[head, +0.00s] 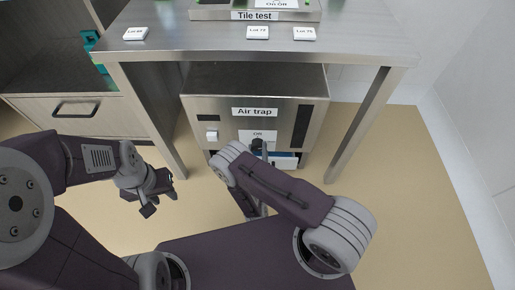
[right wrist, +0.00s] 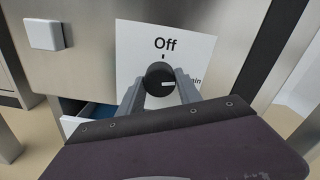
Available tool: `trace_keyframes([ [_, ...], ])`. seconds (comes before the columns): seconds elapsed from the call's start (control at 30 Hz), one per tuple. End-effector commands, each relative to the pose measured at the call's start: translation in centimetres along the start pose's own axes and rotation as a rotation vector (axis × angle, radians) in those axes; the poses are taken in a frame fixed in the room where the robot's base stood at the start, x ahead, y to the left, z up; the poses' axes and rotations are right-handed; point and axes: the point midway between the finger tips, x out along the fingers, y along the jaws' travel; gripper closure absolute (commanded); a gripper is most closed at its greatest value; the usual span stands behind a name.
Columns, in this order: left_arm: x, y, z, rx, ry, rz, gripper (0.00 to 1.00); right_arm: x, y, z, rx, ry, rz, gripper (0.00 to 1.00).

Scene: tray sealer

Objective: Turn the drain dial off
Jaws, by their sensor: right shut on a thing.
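A black dial (right wrist: 158,80) sits on a white plate (right wrist: 190,45) on the front of the metal machine labelled "Air trap" (head: 254,112). "Off" is printed above the dial and "min" to its right; a small white mark on the dial lies toward the right, not at "Off". No "drain" label is readable. My right gripper (right wrist: 160,88) is shut on the dial, one finger on each side. In the head view the dial (head: 258,145) is partly covered by my right arm. My left gripper (head: 160,197) is open and empty, left of the machine, above the floor.
A white square switch (right wrist: 44,35) is left of the plate; a dark panel (head: 302,127) is at the machine's right. A blue and white object (head: 284,161) shows below the dial. The metal table (head: 200,38) stands over the machine, with legs on both sides. A drawer (head: 75,115) is at left.

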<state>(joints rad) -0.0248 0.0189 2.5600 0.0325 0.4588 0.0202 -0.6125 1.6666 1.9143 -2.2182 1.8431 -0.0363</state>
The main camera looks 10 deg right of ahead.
Motion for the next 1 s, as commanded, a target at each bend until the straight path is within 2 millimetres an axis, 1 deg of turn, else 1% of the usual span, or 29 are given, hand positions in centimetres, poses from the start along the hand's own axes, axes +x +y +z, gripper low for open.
trace_keyframes([
  [0.03,-0.5,0.0,-0.1,0.0,0.0,0.0,0.64,0.0,-0.1,0.3,-0.039,0.0,0.001,0.99],
  [0.1,-0.8,0.0,-0.1,0.0,0.0,0.0,0.64,0.0,-0.1,0.3,-0.106,0.001,0.001,0.99],
  [0.4,-1.9,0.0,-0.2,0.0,0.0,0.0,0.64,0.0,-0.1,0.2,-0.391,0.005,0.002,0.99],
  [1.0,-2.9,0.1,-0.3,0.0,0.0,0.0,0.64,0.0,0.0,0.1,-0.955,0.014,0.003,0.99],
])
